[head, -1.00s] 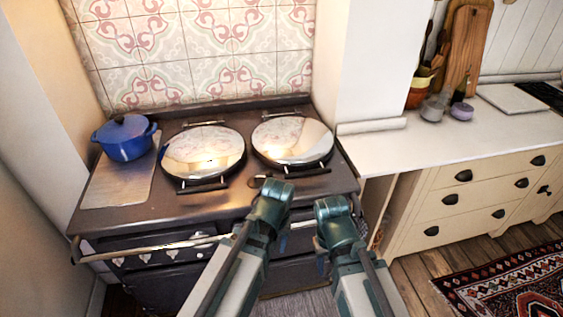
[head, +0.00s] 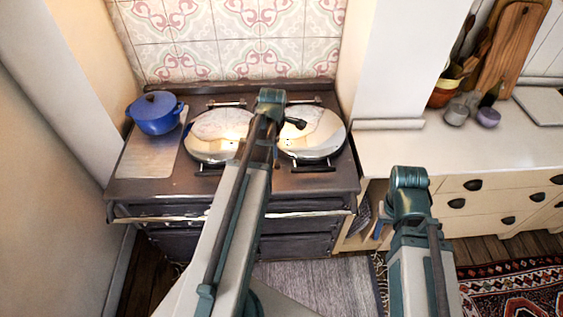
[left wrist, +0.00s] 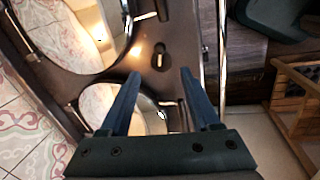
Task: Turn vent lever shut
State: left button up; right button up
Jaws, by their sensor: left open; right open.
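The vent lever (left wrist: 159,57) is a small dark keyhole-shaped piece on the dark stove top, between the two round lids in the left wrist view. My left gripper (left wrist: 161,74) is open, its two blue fingers apart, with the lever showing between and just beyond the tips. I see no contact. In the head view my left arm covers the lever and most of the left gripper. My right gripper (head: 381,222) hangs in front of the cabinet end, clear of the stove; only a bit of its blue finger shows below the wrist.
The stove has two shiny domed lids (head: 217,133) and a front rail (head: 160,219). A blue pot (head: 155,113) stands at its back left. A white wall pillar (head: 397,65) and a counter (head: 460,145) with jars are to the right. A patterned rug (head: 520,290) lies on the floor.

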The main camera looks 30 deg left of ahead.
aim_at(277, 164)
pick_arm(q)
jog(key=f+b, duration=0.4)
jog(key=w+f+b, duration=0.1)
jog(key=f+b, duration=0.4)
jog(key=w+a+f+b, duration=0.1)
jog(key=f+b, duration=0.3)
jog(key=shift+w+f, duration=0.2)
jog(key=shift+f, duration=0.1)
jog(key=shift+r, duration=0.1)
grip_shut()
